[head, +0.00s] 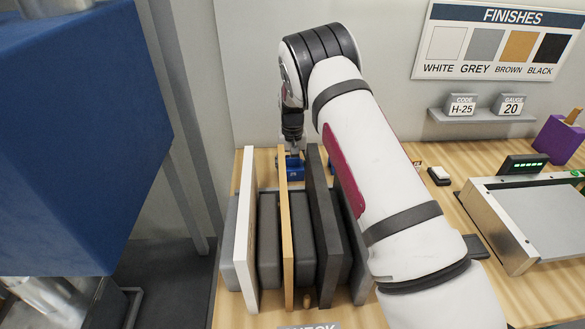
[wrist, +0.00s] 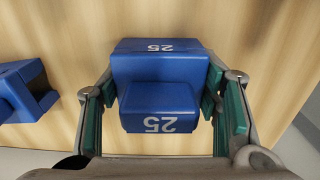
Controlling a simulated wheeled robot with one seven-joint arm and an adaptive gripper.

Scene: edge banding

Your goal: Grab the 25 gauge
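The 25 gauge is a blue stepped block with white "25" marks, and in the wrist view the block (wrist: 160,97) sits between my fingers. My gripper (wrist: 161,92) is open, with green pads on both sides of the gauge. The pads are close to its sides; I cannot tell whether they touch. In the head view my gripper (head: 293,140) points down behind the panel rack, over a blue block (head: 292,168) on the bench. Panels partly hide that block there.
White (head: 245,230), brown (head: 286,230) and black (head: 322,225) panels stand upright in a grey rack in front. Another blue block (wrist: 25,92) lies left in the wrist view. A shelf sign reads gauge 20 (head: 511,104). A machine (head: 525,225) stands right.

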